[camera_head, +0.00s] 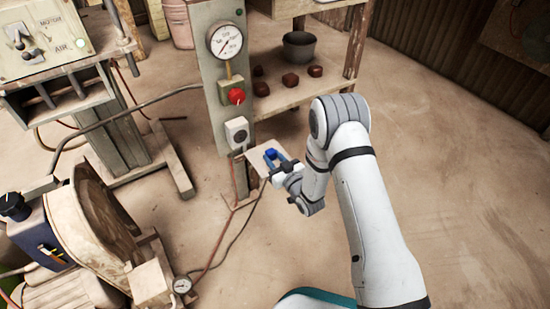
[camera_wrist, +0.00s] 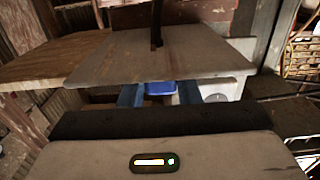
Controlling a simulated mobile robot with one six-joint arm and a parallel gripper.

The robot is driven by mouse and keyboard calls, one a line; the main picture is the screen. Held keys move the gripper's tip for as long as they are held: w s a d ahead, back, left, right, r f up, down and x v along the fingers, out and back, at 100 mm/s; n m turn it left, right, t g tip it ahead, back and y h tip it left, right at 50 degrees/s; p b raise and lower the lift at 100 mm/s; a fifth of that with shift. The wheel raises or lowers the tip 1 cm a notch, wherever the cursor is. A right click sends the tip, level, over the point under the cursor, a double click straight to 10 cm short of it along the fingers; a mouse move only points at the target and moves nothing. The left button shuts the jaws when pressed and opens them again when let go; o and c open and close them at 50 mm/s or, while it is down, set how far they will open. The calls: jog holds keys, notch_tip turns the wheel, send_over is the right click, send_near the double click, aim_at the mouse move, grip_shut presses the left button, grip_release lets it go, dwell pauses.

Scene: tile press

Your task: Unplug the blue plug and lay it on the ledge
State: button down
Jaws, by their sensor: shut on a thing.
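The blue plug (camera_head: 270,153) is between the blue fingers of my gripper (camera_head: 273,157), which is shut on it. In the wrist view the plug (camera_wrist: 160,88) shows as a small blue block between the two fingers (camera_wrist: 158,95). The ledge's grey surface (camera_wrist: 110,57) fills the upper middle of the wrist view. I cannot tell whether the plug touches it. The round-faced socket (camera_head: 237,133) on the post is apart from the plug.
The post carries a pressure gauge (camera_head: 226,41) and a red knob (camera_head: 236,96) above the socket. Behind stands a wooden shelf with a grey pot (camera_head: 299,48) and several brown lumps. A motor (camera_head: 40,235) and wheel stand at left. The floor to the right is clear.

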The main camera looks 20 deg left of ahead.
jog(key=c, duration=1)
grip_release()
jog(key=shift+r, duration=0.1)
jog(key=s+d+r+p, duration=0.3)
jog(key=s+d+r, duration=0.2)
jog(key=d+r, duration=0.1)
jog(key=shift+r+p, duration=0.4)
jog(key=shift+r, duration=0.05)
dwell(0.6)
